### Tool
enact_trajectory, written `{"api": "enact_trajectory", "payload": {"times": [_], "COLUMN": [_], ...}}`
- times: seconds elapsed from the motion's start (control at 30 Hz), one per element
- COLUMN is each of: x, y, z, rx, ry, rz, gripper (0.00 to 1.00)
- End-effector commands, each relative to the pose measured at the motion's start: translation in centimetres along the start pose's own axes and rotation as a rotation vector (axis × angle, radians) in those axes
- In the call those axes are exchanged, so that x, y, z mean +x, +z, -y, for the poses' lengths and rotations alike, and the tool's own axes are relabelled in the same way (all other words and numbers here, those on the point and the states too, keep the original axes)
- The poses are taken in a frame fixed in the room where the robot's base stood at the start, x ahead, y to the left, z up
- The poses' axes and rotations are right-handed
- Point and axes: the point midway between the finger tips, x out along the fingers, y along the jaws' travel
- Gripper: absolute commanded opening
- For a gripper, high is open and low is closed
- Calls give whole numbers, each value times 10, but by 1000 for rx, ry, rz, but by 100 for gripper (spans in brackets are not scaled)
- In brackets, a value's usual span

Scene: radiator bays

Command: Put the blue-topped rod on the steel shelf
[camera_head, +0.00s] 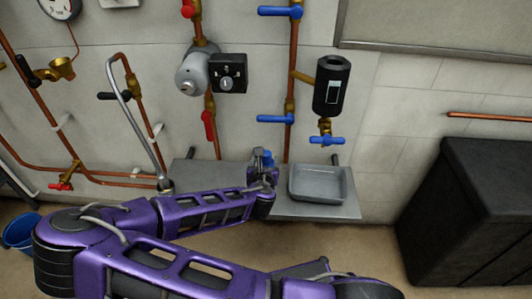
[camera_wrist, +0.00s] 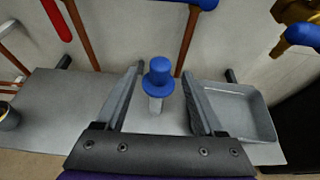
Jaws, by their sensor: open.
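The blue-topped rod (camera_wrist: 158,78) stands upright in the wrist view, a blue flanged cap on a short pale shaft. Its blue top (camera_head: 267,156) also shows in the head view, just beyond my gripper (camera_head: 262,174). My gripper (camera_wrist: 163,74) is open, with one finger on each side of the rod and a visible gap to each. The grey steel shelf (camera_head: 320,211) runs along the foot of the wall, and the rod appears to stand on it. The shelf (camera_wrist: 60,105) also fills the left of the wrist view. The rod's lower end is partly hidden.
A grey tray (camera_head: 318,197) sits on the shelf to the right of my gripper. Copper pipes (camera_head: 288,95) with blue and red valve handles rise behind. A black bin (camera_head: 470,210) stands at right. The shelf left of the rod has bare room.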

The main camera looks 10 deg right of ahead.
Motion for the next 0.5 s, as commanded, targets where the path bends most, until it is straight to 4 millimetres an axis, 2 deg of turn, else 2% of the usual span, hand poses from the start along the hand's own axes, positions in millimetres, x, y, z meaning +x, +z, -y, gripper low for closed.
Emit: {"api": "enact_trajectory", "payload": {"times": [0.1, 0.2, 0.5], "x": [-18, -26, -30], "y": [1, 0, 0], "z": [-1, 0, 0], "rx": [1, 1, 1], "ry": [1, 0, -1], "rz": [0, 1, 1], "gripper": [71, 71, 71]}}
